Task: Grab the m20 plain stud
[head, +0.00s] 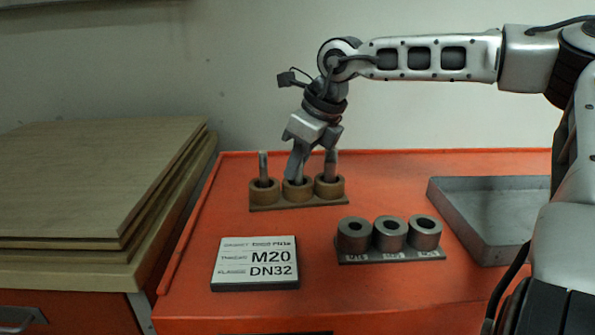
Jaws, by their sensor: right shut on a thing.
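A brown rack (285,204) with three round cups stands on the orange bench top. A grey plain stud (263,163) stands upright in the left cup and another stud (330,163) in the right cup. My right gripper (295,174) reaches down from above into the middle cup and is shut on the stud there. The fingers hide most of that stud, and its lower end appears to be still inside the cup. No size marks on the brown rack can be read. My left gripper is out of view.
A white sign (256,262) reading M20 and DN32 lies at the front. A grey rack with three hollow grey cylinders (389,233) stands right of it. An empty grey tray (470,240) is at the right. Stacked wooden boards (90,185) are at the left.

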